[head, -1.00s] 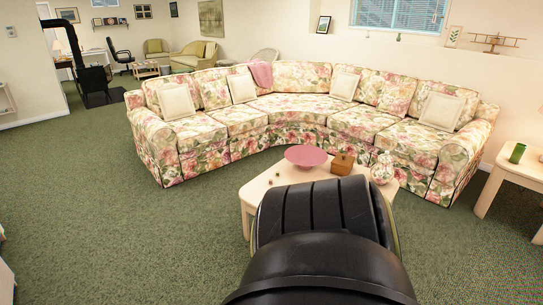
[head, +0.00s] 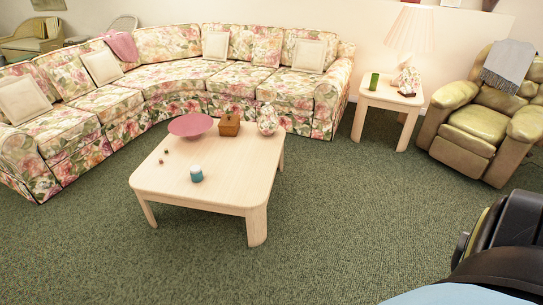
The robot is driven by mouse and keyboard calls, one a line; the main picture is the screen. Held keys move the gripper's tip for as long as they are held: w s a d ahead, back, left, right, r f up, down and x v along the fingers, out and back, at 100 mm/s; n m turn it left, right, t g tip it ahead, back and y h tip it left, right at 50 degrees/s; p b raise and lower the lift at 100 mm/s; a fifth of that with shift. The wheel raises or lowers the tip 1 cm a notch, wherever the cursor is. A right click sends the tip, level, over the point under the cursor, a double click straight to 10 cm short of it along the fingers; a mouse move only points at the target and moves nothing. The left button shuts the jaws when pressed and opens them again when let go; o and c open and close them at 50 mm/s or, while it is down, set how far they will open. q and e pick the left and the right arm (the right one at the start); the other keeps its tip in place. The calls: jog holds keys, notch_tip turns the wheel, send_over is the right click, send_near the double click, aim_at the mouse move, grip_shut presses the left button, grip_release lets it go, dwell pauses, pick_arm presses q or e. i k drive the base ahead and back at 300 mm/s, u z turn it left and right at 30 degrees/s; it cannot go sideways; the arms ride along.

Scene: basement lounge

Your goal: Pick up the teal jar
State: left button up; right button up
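The teal jar (head: 196,174) is a small round jar with a pale lid. It stands upright on the light wood coffee table (head: 230,190), near the table's front edge. A dark part of my own arm fills the lower right corner of the head view. Neither gripper shows, and nothing touches the jar.
A pink bowl (head: 191,125), a wooden box (head: 229,124) and a patterned vase (head: 267,119) stand along the table's back. The floral sofa (head: 180,75) curves behind it. A side table (head: 388,106) and a green recliner (head: 480,125) are at right. Carpet in front is clear.

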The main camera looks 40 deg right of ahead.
aim_at(196, 178)
jog(key=z, duration=0.25)
jog(key=i, duration=2.95)
jog(key=z, duration=0.2)
